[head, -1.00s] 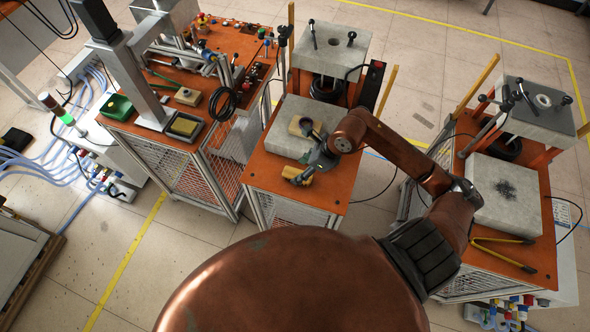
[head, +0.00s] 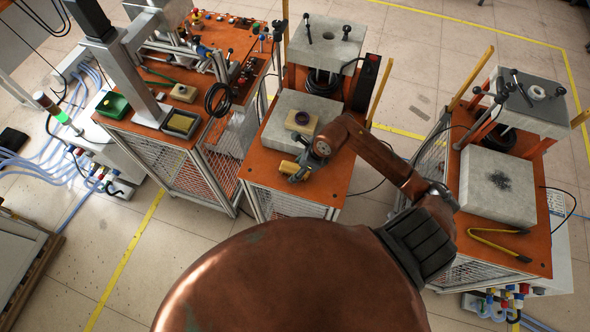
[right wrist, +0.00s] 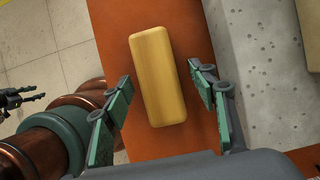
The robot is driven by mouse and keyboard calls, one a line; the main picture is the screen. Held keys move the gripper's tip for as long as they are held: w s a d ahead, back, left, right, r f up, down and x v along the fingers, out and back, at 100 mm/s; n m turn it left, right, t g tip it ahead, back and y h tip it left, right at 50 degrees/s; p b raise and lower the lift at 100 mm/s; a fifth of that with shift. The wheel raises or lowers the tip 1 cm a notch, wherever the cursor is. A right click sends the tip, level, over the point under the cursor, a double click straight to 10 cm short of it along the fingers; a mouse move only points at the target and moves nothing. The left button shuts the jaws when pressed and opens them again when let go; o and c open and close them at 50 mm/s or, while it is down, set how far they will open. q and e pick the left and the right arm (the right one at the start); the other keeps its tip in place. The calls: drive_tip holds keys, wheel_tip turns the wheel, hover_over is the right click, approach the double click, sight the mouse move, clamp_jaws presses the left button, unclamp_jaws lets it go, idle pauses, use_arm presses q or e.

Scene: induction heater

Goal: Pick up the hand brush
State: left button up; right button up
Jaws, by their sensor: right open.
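The hand brush appears as a plain yellow block (right wrist: 157,77) on the orange tabletop, with its bristles hidden. In the right wrist view it lies lengthwise, slightly tilted, with its lower end between my fingertips. In the head view the brush (head: 290,167) shows at the front of the middle cart, partly covered by the gripper. My right gripper (head: 302,167) is open. In the right wrist view its green fingers (right wrist: 161,84) stand apart on both sides of the brush, with a visible gap on each side.
A grey stone slab (head: 285,105) lies right behind the brush. A tan block with a dark round hollow (head: 302,121) sits on it. Carts with equipment stand left and right; the right one holds a yellow-handled tool (head: 495,240). Floor shows between the carts.

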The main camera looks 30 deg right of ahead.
sight(294, 167)
drive_tip(key=shift+f+b, duration=0.2)
drive_tip(key=shift+b, duration=0.1)
idle(0.4)
drive_tip(key=shift+c, duration=0.4)
drive_tip(key=c, duration=1.2)
drive_tip(key=shift+r+p, duration=0.4)
drive_tip(key=shift+r, duration=0.05)
wheel_tip(294, 167, up, 3)
drive_tip(key=shift+f+b, duration=0.1)
drive_tip(key=shift+b, duration=0.35)
drive_tip(key=shift+s+d+r+b, duration=0.2)
drive_tip(key=shift+s+d+r, duration=0.5)
drive_tip(key=shift+s+r, duration=1.25)
drive_tip(key=shift+s+d+r+b, duration=0.15)
drive_tip(key=shift+s+d+r, duration=0.85)
drive_tip(key=shift+s, duration=1.5)
drive_tip(key=shift+s+d+r+b, duration=0.2)
drive_tip(key=shift+s+d+r, duration=0.2)
drive_tip(key=shift+s+r, duration=1.7)
